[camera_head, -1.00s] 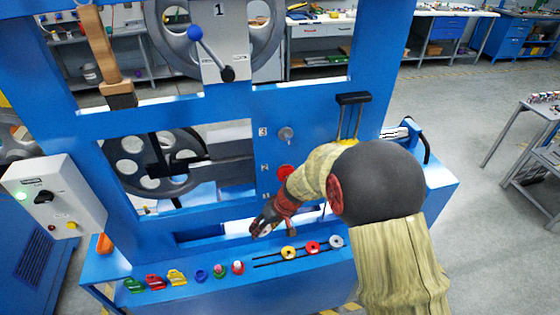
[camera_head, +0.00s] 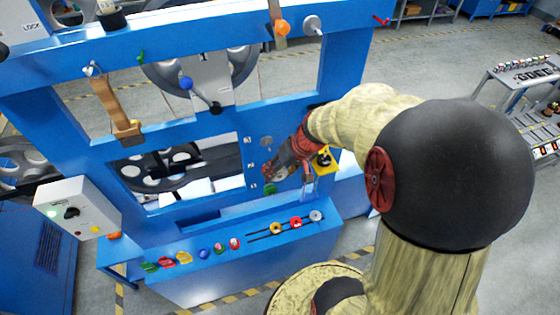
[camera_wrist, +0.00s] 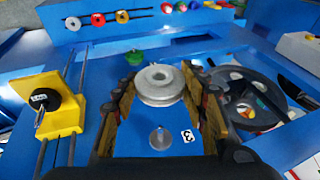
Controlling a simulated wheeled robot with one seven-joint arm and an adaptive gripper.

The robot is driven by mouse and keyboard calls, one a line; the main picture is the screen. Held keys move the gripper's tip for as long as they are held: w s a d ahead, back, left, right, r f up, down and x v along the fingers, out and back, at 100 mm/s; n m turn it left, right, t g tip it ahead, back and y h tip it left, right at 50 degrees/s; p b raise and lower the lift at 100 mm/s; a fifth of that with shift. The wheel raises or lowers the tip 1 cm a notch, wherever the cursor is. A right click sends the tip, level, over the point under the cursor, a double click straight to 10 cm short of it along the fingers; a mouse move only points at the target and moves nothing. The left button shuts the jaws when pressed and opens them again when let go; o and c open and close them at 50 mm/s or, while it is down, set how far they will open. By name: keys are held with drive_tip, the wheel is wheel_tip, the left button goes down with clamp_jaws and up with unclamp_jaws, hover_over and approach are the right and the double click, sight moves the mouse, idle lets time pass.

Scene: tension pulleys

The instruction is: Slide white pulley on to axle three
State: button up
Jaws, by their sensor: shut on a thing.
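The white pulley (camera_wrist: 158,92) is between the two fingers of my gripper (camera_wrist: 159,82) in the wrist view, and the gripper is shut on it. Axle three (camera_wrist: 161,138) is a bare grey stub beside the "3" label in the wrist view, apart from the pulley. It also shows in the head view (camera_head: 266,141) on the blue panel. In the head view my gripper (camera_head: 279,172) is at the panel, below axle three, near the "2" label. The fingers hide most of the pulley there.
A green piece (camera_wrist: 135,57) sits on the panel beyond the pulley. A yellow block (camera_wrist: 64,109) on two rods stands beside the axles, close to my gripper. A large spoked wheel (camera_wrist: 247,99) is on the other side. Coloured pieces line the lower ledge (camera_head: 215,268).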

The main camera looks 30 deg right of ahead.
sight(270, 148)
drive_tip(key=shift+d+r, duration=0.1)
drive_tip(key=shift+r, duration=0.3)
drive_tip(key=w+d+p, duration=0.2)
drive_tip(key=w, duration=0.4)
drive_tip(key=shift+w, duration=0.2)
drive_tip(key=shift+w, duration=0.2)
idle(0.8)
drive_tip(key=shift+b, duration=0.75)
idle(0.6)
drive_tip(key=shift+w, duration=0.15)
drive_tip(key=shift+w+d+b, duration=0.2)
drive_tip(key=shift+w+b, duration=0.05)
drive_tip(key=shift+w, duration=0.4)
drive_tip(key=shift+w+d+b, duration=0.2)
drive_tip(key=shift+w+b, duration=0.05)
drive_tip(key=shift+w, duration=0.4)
drive_tip(key=shift+w+b, duration=0.1)
drive_tip(key=shift+b, duration=0.2)
idle(0.9)
